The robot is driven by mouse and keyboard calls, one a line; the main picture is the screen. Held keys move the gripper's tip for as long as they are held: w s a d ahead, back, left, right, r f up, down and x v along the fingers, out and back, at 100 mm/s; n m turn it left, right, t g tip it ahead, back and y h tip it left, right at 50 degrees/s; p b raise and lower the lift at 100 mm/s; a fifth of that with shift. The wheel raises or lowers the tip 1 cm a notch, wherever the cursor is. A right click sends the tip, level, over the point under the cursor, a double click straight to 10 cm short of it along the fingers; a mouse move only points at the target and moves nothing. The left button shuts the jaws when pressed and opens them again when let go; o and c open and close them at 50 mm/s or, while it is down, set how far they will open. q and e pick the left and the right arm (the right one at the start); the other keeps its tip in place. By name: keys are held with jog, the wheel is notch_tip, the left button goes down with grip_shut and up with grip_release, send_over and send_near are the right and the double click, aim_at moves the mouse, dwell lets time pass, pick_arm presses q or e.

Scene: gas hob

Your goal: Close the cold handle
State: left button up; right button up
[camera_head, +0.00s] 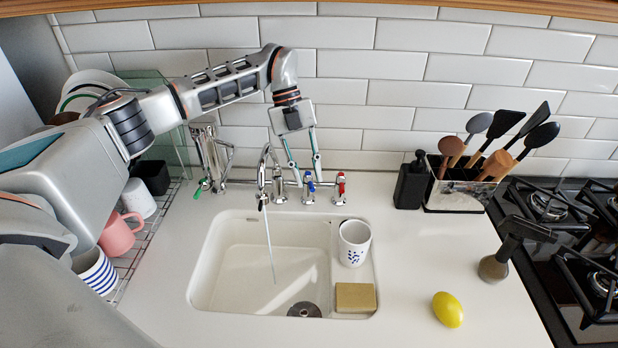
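The blue-marked handle (309,187), which I take as the cold one, stands on the chrome tap behind the sink. A red-marked handle (340,188) stands to its right. A thin stream of water (269,245) runs from the spout (262,180) into the sink. My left gripper (307,182) reaches down from above, its fingers apart, with the tips at the blue handle, one near each side. I cannot tell whether the fingers touch it. My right gripper is not in view.
The white sink (207,262) holds a patterned cup (354,243) and a sponge (355,298) on its right ledge. A soap dispenser (411,183) and utensil holder (455,195) stand to the right. A lemon (447,309) lies on the counter. A dish rack (140,245) is at left.

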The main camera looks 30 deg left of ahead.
pick_arm(q)
jog(key=shift+x, duration=0.85)
grip_shut()
jog(key=m+p, duration=0.1)
jog(key=a+m+g+p, duration=0.1)
jog(key=shift+s+m+y, duration=0.2)
jog(key=shift+m+y, duration=0.2)
grip_release()
